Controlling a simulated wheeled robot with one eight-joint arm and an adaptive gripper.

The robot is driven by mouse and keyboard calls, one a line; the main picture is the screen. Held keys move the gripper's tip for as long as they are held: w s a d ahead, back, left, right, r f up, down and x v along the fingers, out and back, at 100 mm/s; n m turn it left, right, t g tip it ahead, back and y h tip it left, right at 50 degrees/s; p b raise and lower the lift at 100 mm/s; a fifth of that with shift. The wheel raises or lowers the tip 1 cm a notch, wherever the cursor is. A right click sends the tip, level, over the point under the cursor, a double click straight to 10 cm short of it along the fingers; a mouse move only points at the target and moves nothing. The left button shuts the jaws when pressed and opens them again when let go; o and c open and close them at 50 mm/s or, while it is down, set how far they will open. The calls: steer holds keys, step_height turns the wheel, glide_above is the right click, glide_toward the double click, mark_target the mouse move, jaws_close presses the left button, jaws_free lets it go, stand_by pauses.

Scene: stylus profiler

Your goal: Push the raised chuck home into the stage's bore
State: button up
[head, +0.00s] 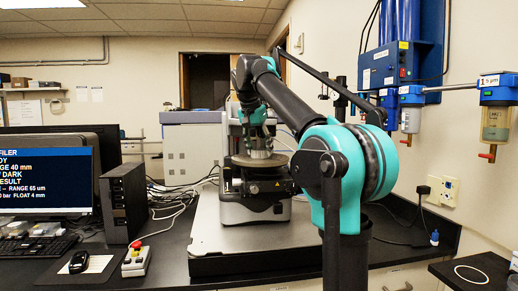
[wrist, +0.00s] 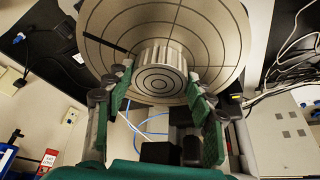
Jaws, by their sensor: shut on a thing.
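The chuck is a round, pale disc (head: 275,160) with ring and cross lines, seen large in the wrist view (wrist: 205,45). A ribbed, light grey knob (wrist: 158,75) with concentric rings on its face stands at its middle. My gripper (wrist: 158,82) has its two green-backed fingers on opposite sides of the knob, shut on it. In the head view my gripper (head: 257,138) comes down onto the chuck from above. The dark stage (head: 258,186) is below the disc, with a gap showing between them. The bore is hidden under the disc.
The profiler stands on a grey base plate (head: 220,240) on the black bench. A control box with a red button (head: 137,258), a small computer (head: 125,200) and a monitor (head: 50,185) are at left. Blue wall units with hanging bowls (head: 496,120) are at right.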

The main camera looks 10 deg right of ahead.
mark_target(259, 150)
steer(key=o, duration=1.8)
steer(key=shift+c, duration=0.2)
steer(key=shift+r, duration=0.1)
steer(key=shift+c, duration=0.3)
steer(key=shift+r, duration=3.4)
